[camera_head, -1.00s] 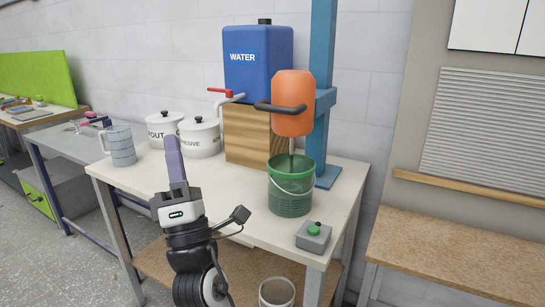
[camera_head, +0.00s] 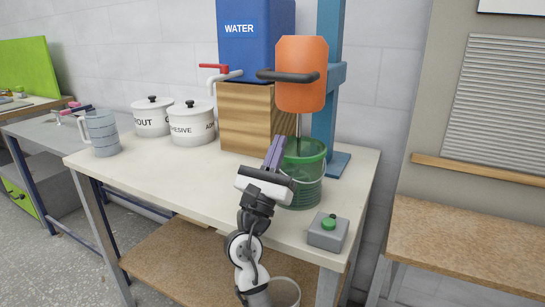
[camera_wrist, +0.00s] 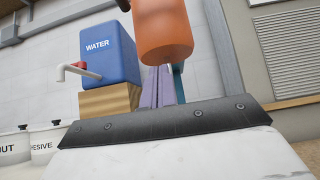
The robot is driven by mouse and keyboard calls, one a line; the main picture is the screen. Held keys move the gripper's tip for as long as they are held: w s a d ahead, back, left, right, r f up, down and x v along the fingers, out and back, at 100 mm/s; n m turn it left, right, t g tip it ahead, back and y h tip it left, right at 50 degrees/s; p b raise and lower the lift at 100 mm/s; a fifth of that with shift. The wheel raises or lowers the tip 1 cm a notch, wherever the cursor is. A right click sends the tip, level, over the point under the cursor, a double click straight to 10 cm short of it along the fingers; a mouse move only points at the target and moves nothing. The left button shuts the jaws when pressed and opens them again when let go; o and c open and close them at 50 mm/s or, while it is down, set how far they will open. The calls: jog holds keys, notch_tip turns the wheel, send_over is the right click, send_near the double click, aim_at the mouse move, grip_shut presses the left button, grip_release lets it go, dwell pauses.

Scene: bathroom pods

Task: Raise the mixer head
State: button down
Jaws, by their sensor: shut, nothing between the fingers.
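The orange mixer head (camera_head: 301,72) hangs on a blue upright post (camera_head: 326,110), with a dark handle (camera_head: 287,76) across its front. Its shaft reaches down into a green bucket (camera_head: 306,180) on the white table; the bottom of the shaft is hidden inside. My gripper (camera_head: 274,152) is shut and empty, its purple fingers pointing up just in front of the bucket's left side and below the handle. In the wrist view the fingers (camera_wrist: 160,88) point toward the orange head (camera_wrist: 162,30), which is above them.
A blue water tank (camera_head: 255,40) with a red-handled tap stands on a wooden block (camera_head: 250,118) left of the mixer. White pots (camera_head: 192,125) and a grey jug (camera_head: 101,133) are further left. A grey box with a green button (camera_head: 328,231) sits at the table's front right corner. The table's left-middle is clear.

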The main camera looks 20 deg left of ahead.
jog(key=shift+p+x, duration=0.35)
jog(key=shift+x, duration=2.15)
